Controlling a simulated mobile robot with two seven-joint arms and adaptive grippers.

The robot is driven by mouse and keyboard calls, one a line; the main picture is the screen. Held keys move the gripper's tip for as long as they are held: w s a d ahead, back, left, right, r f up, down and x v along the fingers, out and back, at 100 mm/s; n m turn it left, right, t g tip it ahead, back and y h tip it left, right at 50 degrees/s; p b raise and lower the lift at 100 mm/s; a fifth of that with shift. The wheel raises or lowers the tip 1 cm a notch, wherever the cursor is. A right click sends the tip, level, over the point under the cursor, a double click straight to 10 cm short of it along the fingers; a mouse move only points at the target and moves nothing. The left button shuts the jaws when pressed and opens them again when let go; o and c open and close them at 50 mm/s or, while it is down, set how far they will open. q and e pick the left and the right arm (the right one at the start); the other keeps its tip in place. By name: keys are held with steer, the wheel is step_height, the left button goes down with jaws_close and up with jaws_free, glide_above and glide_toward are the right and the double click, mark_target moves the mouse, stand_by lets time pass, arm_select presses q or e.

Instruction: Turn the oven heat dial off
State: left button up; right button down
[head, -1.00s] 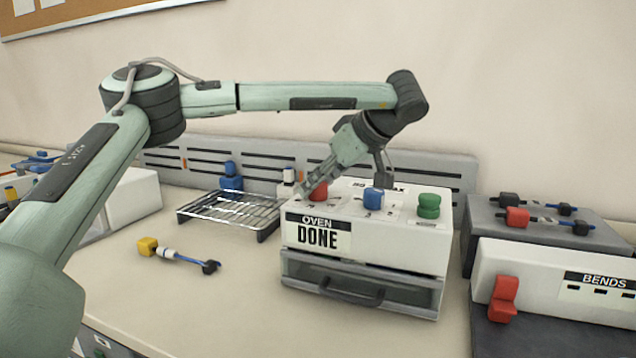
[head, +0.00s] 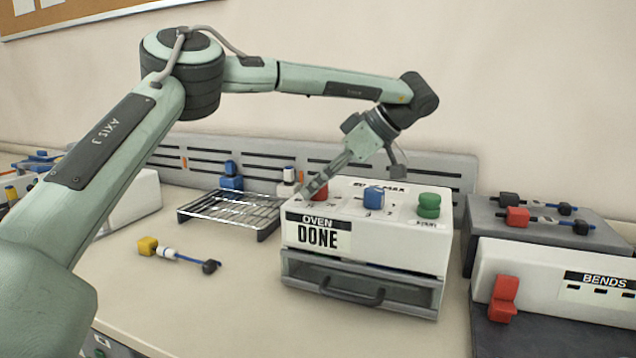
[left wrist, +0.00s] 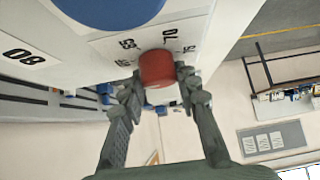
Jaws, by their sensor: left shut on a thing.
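The oven (head: 400,258) is a white box with the label "OVEN DONE" on its front and a drawer with a dark handle below. On its sloped top are a red dial (head: 321,194), a blue dial (head: 374,198) and a green button (head: 428,206). My left gripper (head: 316,186) reaches down from the upper right and is shut on the red dial. In the left wrist view its two fingers (left wrist: 157,80) sit either side of the red dial (left wrist: 156,65), with printed numbers around it. The fingers partly hide the dial in the head view. My right gripper is not in view.
A wire rack (head: 232,212) stands left of the oven. A cable with a yellow end (head: 147,246) lies on the bench in front of the rack. A grey block with cables (head: 515,218) and a white "BENDS" box (head: 545,275) with a red lever stand at the right.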

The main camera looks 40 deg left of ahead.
arm_select(q)
steer(key=o, duration=1.2)
steer(key=shift+d, duration=0.1)
steer(key=v, duration=1.2)
